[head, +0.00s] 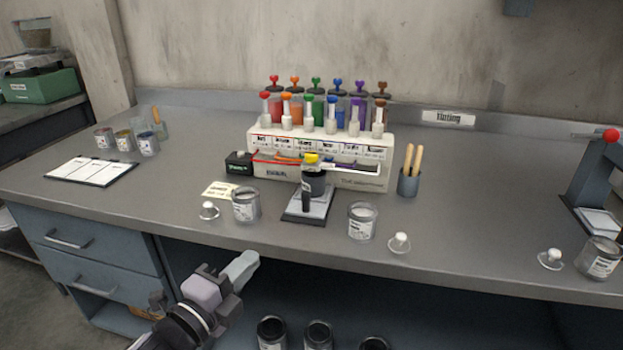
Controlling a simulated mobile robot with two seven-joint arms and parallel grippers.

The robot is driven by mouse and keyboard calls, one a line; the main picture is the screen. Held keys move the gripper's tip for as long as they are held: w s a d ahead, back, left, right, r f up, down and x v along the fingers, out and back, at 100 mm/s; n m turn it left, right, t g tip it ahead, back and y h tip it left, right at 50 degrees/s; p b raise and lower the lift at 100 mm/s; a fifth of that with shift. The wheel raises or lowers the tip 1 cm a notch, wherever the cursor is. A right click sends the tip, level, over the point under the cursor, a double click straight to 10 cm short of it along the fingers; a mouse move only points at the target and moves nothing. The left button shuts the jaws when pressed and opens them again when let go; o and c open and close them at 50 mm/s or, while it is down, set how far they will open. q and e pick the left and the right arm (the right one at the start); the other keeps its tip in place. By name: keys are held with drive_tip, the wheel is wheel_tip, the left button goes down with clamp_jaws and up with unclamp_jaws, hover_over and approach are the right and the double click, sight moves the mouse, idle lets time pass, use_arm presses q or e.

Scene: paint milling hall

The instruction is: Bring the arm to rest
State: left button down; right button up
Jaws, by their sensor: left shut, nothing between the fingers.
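My left gripper (238,274) is in the lower part of the head view, in front of the bench's front edge. Its fingers are closed together with nothing between them, and it touches nothing that I can see. My right gripper is not in view. The bench top (480,220) lies beyond the left gripper. The nearest things on it are a glass jar (245,206) and a small clear lid with a knob (209,210).
Another jar (362,222) and lid (399,243) stand near the front edge. Drawers (85,255) are at left; dark cans (318,334) sit below the bench.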

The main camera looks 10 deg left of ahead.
use_arm(q)
drive_tip(key=s+a+f+n+g+y+p, duration=0.1)
drive_tip(key=s+f+n+g+y+p, duration=0.2)
drive_tip(key=s+f+n, duration=1.3)
wheel_tip(320, 180, down, 3)
drive_tip(key=n+g+p, duration=0.3)
drive_tip(key=shift+s+r+g, duration=0.2)
drive_tip(key=shift+s+g, duration=0.15)
drive_tip(key=shift+g, duration=0.05)
drive_tip(key=c, duration=1.8)
unclamp_jaws()
